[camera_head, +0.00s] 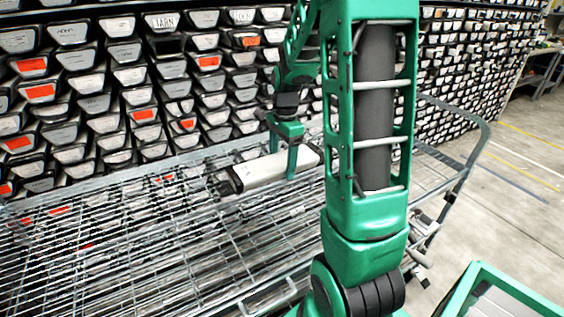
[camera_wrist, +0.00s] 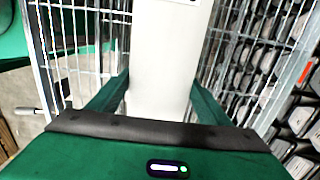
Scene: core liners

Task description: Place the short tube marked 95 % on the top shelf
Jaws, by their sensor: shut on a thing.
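A short whitish tube (camera_head: 262,172) with a dark end cap at its left end lies roughly level at the top wire shelf (camera_head: 130,222) of a cart. I cannot tell whether it touches the mesh or hangs just above it. In the wrist view the pale tube (camera_wrist: 170,65) runs away between the two green fingers of my gripper (camera_wrist: 158,98). A bit of a label shows at the top edge there, but no 95 % mark is readable.
A wall of stacked core liners (camera_head: 90,80) with white and orange labels stands behind the cart. The mesh left of the tube is bare. A raised metal rail (camera_head: 476,150) bounds the cart's right end. Clear floor (camera_head: 530,150) lies at the right.

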